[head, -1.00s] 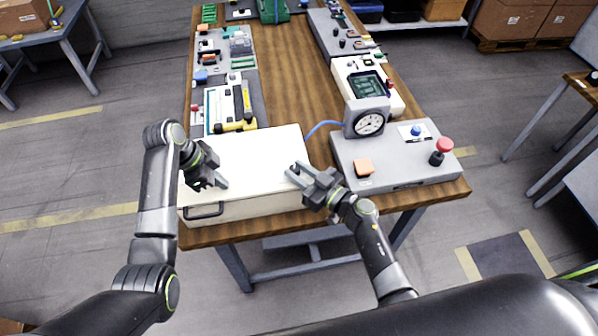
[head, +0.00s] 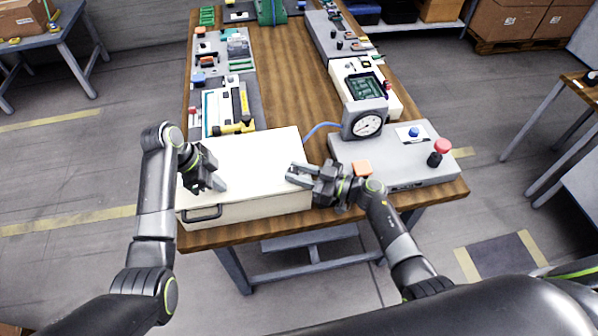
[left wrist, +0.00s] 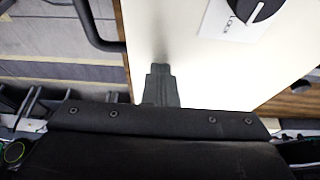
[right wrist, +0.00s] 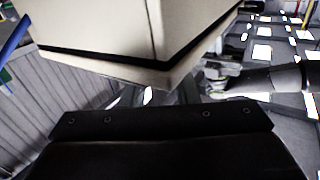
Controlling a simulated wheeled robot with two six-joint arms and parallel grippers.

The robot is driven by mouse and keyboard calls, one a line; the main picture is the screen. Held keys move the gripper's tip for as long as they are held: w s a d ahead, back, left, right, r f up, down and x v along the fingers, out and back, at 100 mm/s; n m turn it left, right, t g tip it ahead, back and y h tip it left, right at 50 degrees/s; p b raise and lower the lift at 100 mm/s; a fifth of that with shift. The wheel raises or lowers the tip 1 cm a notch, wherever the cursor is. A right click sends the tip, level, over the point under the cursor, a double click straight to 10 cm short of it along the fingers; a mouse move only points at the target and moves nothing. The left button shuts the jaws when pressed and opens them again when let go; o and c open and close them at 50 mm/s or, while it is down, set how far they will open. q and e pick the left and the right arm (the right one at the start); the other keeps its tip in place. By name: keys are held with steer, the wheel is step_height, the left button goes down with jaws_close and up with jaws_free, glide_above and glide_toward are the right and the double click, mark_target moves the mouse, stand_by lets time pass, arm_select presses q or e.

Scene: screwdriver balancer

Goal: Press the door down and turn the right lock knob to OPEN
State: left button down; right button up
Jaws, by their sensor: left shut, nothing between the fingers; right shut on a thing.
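The cream box (head: 262,203) stands at the table's near left edge, its flat door (head: 255,155) on top. A black handle (head: 203,213) is on its front; it also shows in the left wrist view (left wrist: 92,28). My left gripper (head: 221,187) is shut and empty, its tip on the door near the front left. A black knob (left wrist: 252,8) on a white label lies beyond that tip in the left wrist view. My right gripper (head: 291,174) is shut at the door's right side on the right lock knob, which its fingers hide.
A grey panel (head: 375,185) with a gauge (head: 366,124), an orange button (head: 361,168) and a red button (head: 442,146) stands close to the right gripper. A blue cable (head: 320,127) runs behind the box. The table's middle strip is bare wood.

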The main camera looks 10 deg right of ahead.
arm_select(q)
steer(key=shift+s+f, duration=0.1)
steer(key=shift+f, duration=0.05)
arm_select(e)
steer(key=shift+a, duration=0.1)
arm_select(q)
steer(key=shift+a, duration=0.1)
arm_select(e)
steer(key=o, duration=1)
steer(key=shift+c, duration=0.2)
steer(key=v, duration=1.2)
arm_select(q)
step_height(320, 180, up, 6)
steer(key=p, duration=0.5)
steer(key=shift+f+p, duration=0.2)
steer(key=shift+p, duration=0.2)
steer(key=shift+r+p, duration=0.65)
steer(key=shift+r, duration=0.2)
arm_select(e)
step_height(320, 180, up, 7)
